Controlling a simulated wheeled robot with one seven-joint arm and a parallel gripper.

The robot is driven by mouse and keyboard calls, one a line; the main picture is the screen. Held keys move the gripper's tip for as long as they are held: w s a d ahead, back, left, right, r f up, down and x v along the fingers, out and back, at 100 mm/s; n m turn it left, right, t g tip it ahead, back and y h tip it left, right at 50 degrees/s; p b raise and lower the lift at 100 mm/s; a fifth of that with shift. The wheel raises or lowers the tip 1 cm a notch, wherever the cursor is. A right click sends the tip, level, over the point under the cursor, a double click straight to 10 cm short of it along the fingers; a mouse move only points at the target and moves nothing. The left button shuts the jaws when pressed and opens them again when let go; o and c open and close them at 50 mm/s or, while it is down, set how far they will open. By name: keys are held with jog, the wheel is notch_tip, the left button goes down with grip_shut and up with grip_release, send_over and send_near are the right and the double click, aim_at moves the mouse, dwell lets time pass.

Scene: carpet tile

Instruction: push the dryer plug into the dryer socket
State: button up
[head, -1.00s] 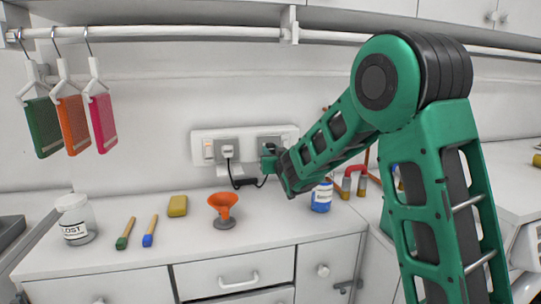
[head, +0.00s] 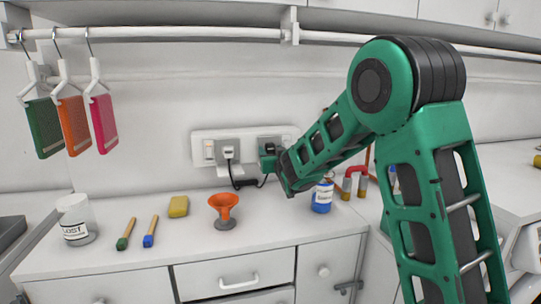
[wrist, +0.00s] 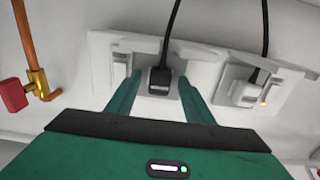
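The black plug (wrist: 160,80) with its black cable sits at the face of one socket of the white wall plate (wrist: 108,45). It also shows as a small dark shape at the right socket (head: 270,150) in the head view. How deep it sits I cannot tell. My gripper (wrist: 160,84) points at this socket, its green fingers on either side of the plug with a visible gap on both sides. It is open, and in the head view my gripper (head: 268,163) is just below and in front of the socket. No label shows which appliance the plug belongs to.
A white plug (head: 229,153) with a black cable is in the left socket, with an orange light beside it in the wrist view. An orange funnel (head: 223,205), yellow sponge (head: 178,207) and blue-white jar (head: 322,197) stand on the counter. Red-handled pipes (head: 355,182) are to the right.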

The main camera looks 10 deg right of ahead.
jog(key=shift+s, duration=0.15)
jog(key=s, duration=1)
jog(key=shift+s, duration=0.2)
jog(key=shift+d+f, duration=0.1)
jog(key=s+d+f+m+g+h, duration=0.1)
jog(key=s+d+f+g, duration=0.25)
jog(key=s, duration=0.25)
jog(key=s+d+f+g, duration=0.3)
jog(key=s+f, duration=0.1)
jog(key=s, duration=0.2)
jog(key=s+f+g+y, duration=0.1)
jog(key=s+f+g, duration=0.15)
jog(key=s, duration=0.65)
jog(key=s+f+g, duration=0.2)
jog(key=s+g, duration=0.2)
jog(key=s, duration=0.5)
jog(key=s+d+f+m+g, duration=0.1)
jog(key=s+d+m+g, duration=0.1)
jog(key=s+d, duration=0.3)
jog(key=s+d+f+m+g, duration=0.1)
jog(key=s+d+m+g, duration=0.2)
jog(key=s, duration=1)
jog(key=shift+s+d+f, duration=0.15)
jog(key=shift+d, duration=1.1)
